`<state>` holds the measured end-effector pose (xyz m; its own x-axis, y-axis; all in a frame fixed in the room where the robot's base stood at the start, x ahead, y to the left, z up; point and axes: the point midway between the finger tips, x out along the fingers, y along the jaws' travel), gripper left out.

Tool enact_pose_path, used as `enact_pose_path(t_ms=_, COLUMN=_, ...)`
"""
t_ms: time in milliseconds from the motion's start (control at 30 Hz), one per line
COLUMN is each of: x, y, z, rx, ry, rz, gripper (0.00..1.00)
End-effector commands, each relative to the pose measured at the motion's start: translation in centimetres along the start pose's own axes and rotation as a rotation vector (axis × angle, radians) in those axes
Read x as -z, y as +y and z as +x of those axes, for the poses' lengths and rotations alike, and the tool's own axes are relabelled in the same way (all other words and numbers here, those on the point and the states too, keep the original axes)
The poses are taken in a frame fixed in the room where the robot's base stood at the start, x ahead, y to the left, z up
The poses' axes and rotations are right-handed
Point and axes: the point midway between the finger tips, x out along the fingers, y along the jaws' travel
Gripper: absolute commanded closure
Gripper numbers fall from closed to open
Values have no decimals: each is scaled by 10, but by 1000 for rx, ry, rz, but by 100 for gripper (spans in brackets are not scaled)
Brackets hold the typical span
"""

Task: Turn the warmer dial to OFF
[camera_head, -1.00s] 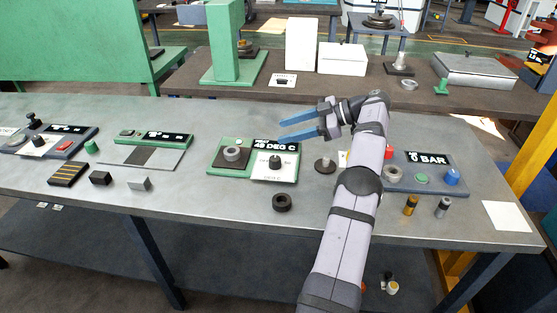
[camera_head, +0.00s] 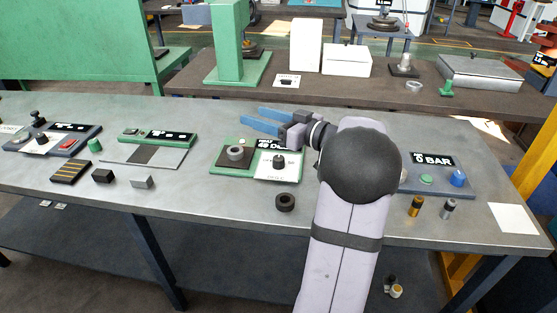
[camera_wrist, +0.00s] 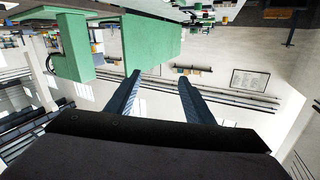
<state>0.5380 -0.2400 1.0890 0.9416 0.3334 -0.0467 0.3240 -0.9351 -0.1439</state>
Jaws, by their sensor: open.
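The warmer (camera_head: 218,167) is a green-based unit on the bench with a display that read 40 or 49 DEG C, now partly covered by my gripper. A grey ring (camera_head: 236,153) sits on its dark plate. Its black dial (camera_head: 279,162) stands on a white label plate at the right; the markings are too small to read. My gripper (camera_head: 262,118) has two blue fingers, apart and empty. It is above and behind the warmer, pointing left. In the wrist view the fingers (camera_wrist: 158,92) are spread with nothing between them, and the warmer is not visible.
A black ring (camera_head: 284,202) lies in front of the warmer. A pressure unit (camera_head: 463,188) marked BAR is at the right, partly behind my arm. Small blocks (camera_head: 103,176) and a green-topped unit (camera_head: 170,139) are at the left. A green column (camera_head: 228,40) stands behind.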

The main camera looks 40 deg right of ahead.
Motion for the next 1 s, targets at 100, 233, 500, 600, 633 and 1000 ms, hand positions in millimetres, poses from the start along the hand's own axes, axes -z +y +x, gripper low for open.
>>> enact_pose_path(t_ms=100, x=-56, y=15, z=-10, rx=-149, ry=-41, rz=92, gripper=52)
enact_pose_path(t_ms=233, x=-113, y=30, z=-28, rx=-313, ry=-126, rz=136, gripper=52)
enact_pose_path(t_ms=500, x=-152, y=67, z=-55, rx=-487, ry=-296, rz=-25, gripper=52)
enact_pose_path(t_ms=600, x=-154, y=68, z=-56, rx=-484, ry=-315, rz=-70, gripper=52)
enact_pose_path(t_ms=633, x=-154, y=68, z=-56, rx=-482, ry=-317, rz=-77, gripper=52)
enact_pose_path(t_ms=1000, x=-159, y=75, z=-42, rx=-476, ry=-319, rz=-88, gripper=52)
